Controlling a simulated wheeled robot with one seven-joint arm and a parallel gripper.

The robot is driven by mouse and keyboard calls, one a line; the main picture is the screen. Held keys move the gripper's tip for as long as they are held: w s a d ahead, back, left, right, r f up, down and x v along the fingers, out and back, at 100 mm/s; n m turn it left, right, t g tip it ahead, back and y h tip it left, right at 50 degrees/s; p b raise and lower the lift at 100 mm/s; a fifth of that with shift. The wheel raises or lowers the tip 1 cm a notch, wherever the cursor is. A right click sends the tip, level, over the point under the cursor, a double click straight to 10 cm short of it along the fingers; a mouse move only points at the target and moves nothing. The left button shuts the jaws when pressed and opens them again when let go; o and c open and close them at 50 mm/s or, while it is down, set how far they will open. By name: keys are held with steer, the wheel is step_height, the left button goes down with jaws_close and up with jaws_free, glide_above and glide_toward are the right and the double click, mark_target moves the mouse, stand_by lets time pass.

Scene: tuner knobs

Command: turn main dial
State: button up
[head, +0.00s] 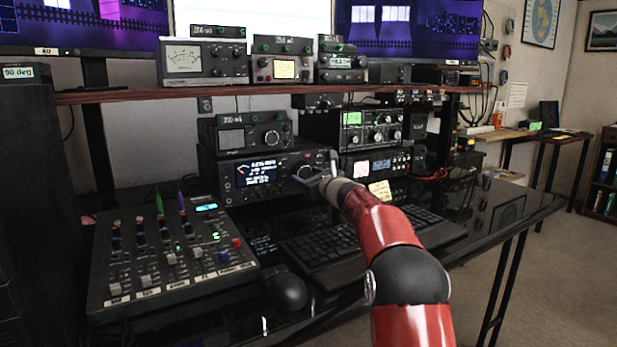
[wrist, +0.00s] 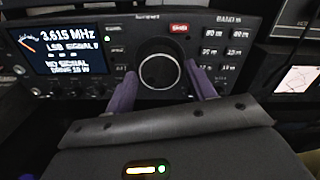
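The main dial (wrist: 160,71) is a large round black knob with a light ring on the front of a black radio (wrist: 110,45). In the head view the dial (head: 305,171) is partly hidden by my gripper (head: 325,182). In the wrist view my gripper (wrist: 159,75) has its two purple fingers apart, one on each side of the dial. The fingertips reach close to the dial's sides with what looks like a narrow gap; firm contact cannot be told. The radio's lit display (wrist: 65,45) reads 3.615 MHz.
A keyboard (head: 335,248) lies below my arm, with a mouse (head: 287,292) beside it. A mixer (head: 165,255) stands at left. Other radios stand above and to the right of the dial's radio.

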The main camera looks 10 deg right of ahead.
steer(key=c, duration=0.6)
steer(key=shift+o, duration=0.2)
steer(key=shift+f+n+b, duration=0.1)
steer(key=shift+n+b, duration=0.3)
steer(key=shift+b, duration=0.05)
steer(key=shift+f+n+b, duration=0.1)
steer(key=shift+n+b, duration=0.5)
steer(key=shift+b, duration=0.05)
steer(key=n+b, duration=0.2)
steer(key=shift+n, duration=0.3)
steer(key=n+b, duration=0.2)
steer(key=n, duration=0.2)
steer(key=shift+b, duration=0.4)
steer(key=shift+n+b, duration=0.65)
steer(key=shift+n, duration=0.95)
steer(key=shift+r, duration=0.2)
